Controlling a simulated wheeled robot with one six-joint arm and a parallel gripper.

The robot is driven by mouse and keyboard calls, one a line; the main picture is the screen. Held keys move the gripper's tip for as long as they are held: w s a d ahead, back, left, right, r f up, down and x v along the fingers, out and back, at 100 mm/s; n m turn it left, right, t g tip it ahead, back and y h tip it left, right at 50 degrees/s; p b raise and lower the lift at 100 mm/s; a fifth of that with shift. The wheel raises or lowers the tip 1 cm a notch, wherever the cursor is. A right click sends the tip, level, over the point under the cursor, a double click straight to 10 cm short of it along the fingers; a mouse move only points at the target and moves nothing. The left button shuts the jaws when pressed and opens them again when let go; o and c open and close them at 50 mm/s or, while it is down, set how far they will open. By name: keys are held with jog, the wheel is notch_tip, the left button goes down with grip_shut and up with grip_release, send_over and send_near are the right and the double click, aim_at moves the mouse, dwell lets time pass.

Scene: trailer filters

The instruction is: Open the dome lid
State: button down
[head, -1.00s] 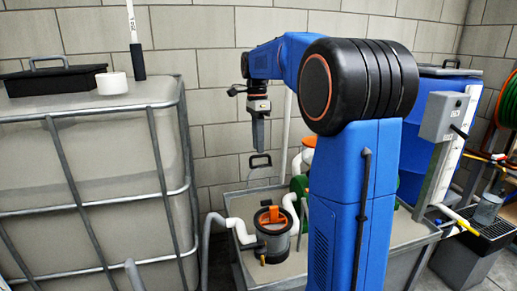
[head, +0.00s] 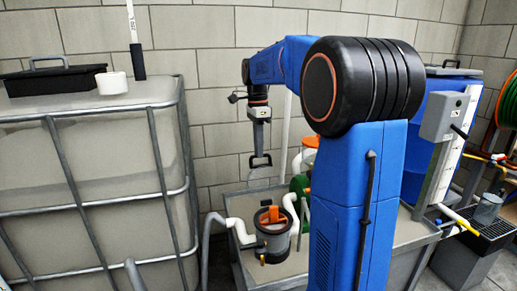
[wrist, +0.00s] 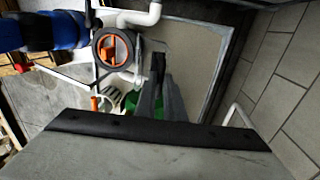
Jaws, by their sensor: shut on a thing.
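My gripper points down in the head view (head: 261,145), beyond my blue arm. It is shut on a black handle (head: 261,161) at its fingertips. In the wrist view the gripper's grey fingers (wrist: 158,90) meet the dark handle (wrist: 158,62). Pale, see-through material lies under the handle, above the grey tank; I take it for the dome lid, but its outline is too faint to tell whether it is seated or raised.
The grey tank (head: 241,274) holds white pipes and a green part (head: 299,185). A caged pale container (head: 95,200) stands at left with a black tray (head: 55,78) on top. A block wall rises behind. A grey box (head: 437,117) is at right.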

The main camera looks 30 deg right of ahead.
aim_at(262, 167)
jog(key=shift+s+a+r+t, duration=0.15)
jog(key=shift+s+r+t, duration=0.15)
jog(key=shift+s, duration=0.25)
jog(key=shift+s+a+r+t, duration=0.15)
jog(key=shift+s+t, duration=0.15)
jog(key=shift+s, duration=0.2)
jog(key=shift+s+a+r, duration=0.15)
jog(key=shift+s, duration=0.4)
jog(key=shift+s+a+r, duration=0.1)
jog(key=shift+s+a, duration=0.05)
jog(key=shift+s, duration=0.35)
jog(key=c, duration=1.8)
grip_release()
jog(key=shift+c, duration=0.2)
jog(key=shift+r, duration=0.1)
notch_tip(262, 167, up, 17)
jog(key=shift+r, duration=0.15)
